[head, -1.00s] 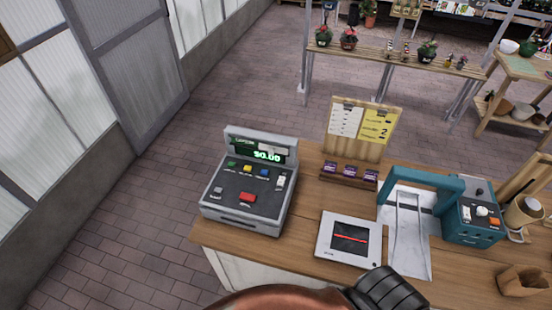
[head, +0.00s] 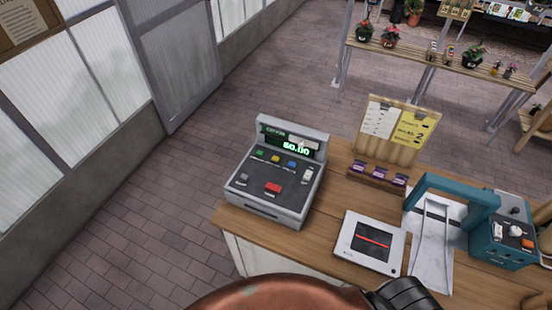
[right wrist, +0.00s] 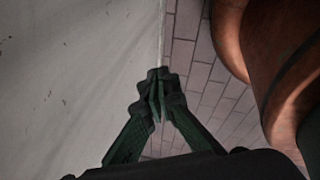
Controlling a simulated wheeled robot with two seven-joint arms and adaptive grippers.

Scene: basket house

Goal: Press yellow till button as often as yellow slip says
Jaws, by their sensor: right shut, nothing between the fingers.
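The grey till (head: 277,172) stands on the left end of the wooden counter, its green display lit with zeros. Its yellow button (head: 275,158) sits in the upper row between a green and a blue button. A red button (head: 273,188) is lower down. The yellow slip (head: 415,127) is pinned on a wooden board behind the counter; a large 2 shows on it, and its other text is too small to read. My right gripper (right wrist: 160,82) is shut and empty in the right wrist view, beside a pale panel and above brick floor, away from the till. My left gripper is not in view.
A white slip (head: 380,119) hangs beside the yellow one. Small purple packets (head: 379,173), a flat scanner (head: 369,243) and a teal device (head: 499,240) occupy the counter (head: 330,205) right of the till. Brick floor is clear left of the counter.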

